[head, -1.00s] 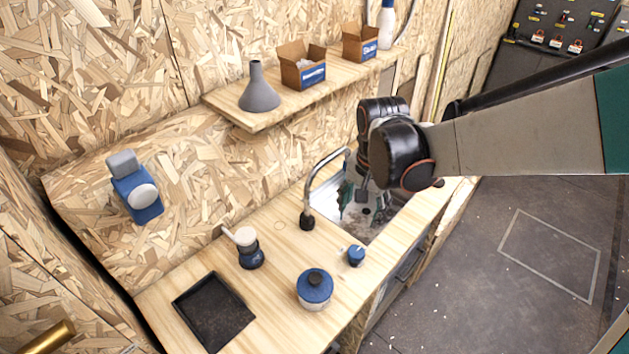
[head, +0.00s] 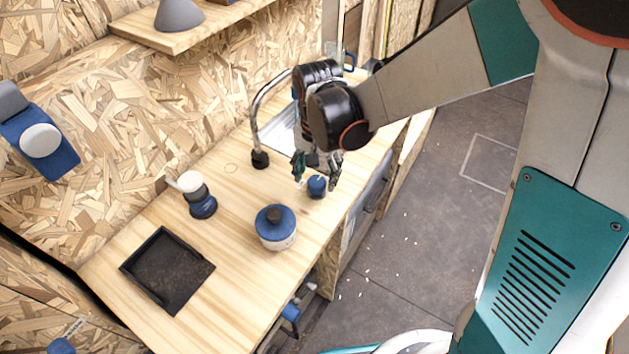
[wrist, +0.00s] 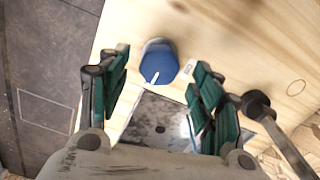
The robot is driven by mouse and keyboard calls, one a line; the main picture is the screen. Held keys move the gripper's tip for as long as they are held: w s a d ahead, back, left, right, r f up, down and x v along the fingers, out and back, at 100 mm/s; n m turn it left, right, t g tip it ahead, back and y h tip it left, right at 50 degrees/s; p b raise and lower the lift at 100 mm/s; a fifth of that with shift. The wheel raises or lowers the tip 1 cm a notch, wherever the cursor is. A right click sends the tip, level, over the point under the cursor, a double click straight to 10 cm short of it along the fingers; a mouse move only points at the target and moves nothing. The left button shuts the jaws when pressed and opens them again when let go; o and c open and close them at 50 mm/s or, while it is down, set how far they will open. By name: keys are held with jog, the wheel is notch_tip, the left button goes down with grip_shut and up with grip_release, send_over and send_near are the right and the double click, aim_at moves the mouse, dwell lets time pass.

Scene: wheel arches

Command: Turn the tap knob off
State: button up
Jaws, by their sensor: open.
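The tap knob (head: 317,186) is a small blue round knob on the wooden counter, in front of the sink. In the wrist view the knob (wrist: 159,62) shows a white pointer line on its top, pointing down and slightly left. My gripper (head: 318,178) is open with its fingers over the knob. In the wrist view the open gripper (wrist: 160,85) has its green fingers on either side of the knob, with gaps on both sides. Whether the fingertips reach down to the knob's height I cannot tell. The curved metal tap (head: 256,115) stands left of my gripper.
A blue-lidded jar (head: 275,228) stands close left of the knob. A blue and white dispenser (head: 197,195) and a black tray (head: 167,270) are farther left on the counter. The sink (wrist: 160,126) shows in the wrist view.

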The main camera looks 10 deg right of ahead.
aim_at(317, 184)
jog(key=shift+f+b, duration=0.65)
jog(key=shift+f, duration=0.7)
jog(key=c, duration=1.1)
jog(key=shift+o, duration=0.2)
jog(key=shift+n, duration=0.3)
jog(key=n, duration=0.3)
jog(key=shift+n, duration=0.3)
jog(key=n, duration=0.4)
jog(key=shift+n, duration=0.3)
jog(key=n, duration=0.4)
jog(key=shift+n, duration=2.5)
